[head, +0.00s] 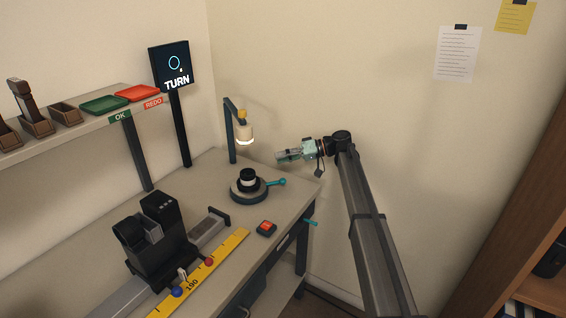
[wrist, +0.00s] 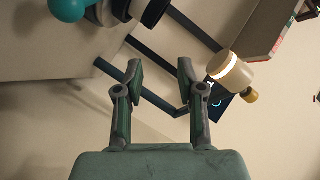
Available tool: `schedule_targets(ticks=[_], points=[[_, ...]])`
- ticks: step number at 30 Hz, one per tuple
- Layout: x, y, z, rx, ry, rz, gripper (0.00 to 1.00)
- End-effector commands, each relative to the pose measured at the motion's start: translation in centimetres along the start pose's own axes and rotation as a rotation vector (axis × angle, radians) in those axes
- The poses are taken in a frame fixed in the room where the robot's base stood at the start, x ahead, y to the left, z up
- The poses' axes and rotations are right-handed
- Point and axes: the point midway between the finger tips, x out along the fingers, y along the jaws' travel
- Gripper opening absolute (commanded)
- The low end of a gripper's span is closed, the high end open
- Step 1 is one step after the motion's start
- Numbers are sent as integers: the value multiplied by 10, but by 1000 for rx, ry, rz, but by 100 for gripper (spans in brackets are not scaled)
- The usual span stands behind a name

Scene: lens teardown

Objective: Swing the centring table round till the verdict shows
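The centring table (head: 248,194) is a dark round turntable on the bench with a black lens part (head: 248,177) on top. A teal-knobbed handle (head: 276,182) sticks out to its right; the teal knob also shows in the wrist view (wrist: 68,8) at the top left. The display (head: 170,66) reads "TURN" with a ring symbol. My gripper (head: 281,156) is above the bench's right end, up and behind the handle, not touching it. In the wrist view its two fingers (wrist: 158,72) stand apart with nothing between them.
A lamp (head: 244,132) on a dark post stands behind the table. A red button (head: 266,228), a yellow ruler (head: 215,262) and a black lens bench device (head: 155,240) lie in front. Green OK (head: 104,105) and red REDO (head: 137,93) trays sit on the shelf.

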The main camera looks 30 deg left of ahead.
Motion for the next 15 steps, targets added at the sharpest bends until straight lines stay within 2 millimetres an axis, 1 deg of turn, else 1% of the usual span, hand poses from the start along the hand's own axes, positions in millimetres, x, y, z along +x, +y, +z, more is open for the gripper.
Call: schedule_targets(ticks=[4,5,6,8,11,14,15], points=[[0,0,0,0,0,0,39],[0,0,0,0,0,0,35],[0,0,0,0,0,0,21],[2,0,1,4,5,4,0],[9,-2,4,21,31,20,0],[24,-3,10,64,94,59,0],[32,-3,13,89,135,84,0]])
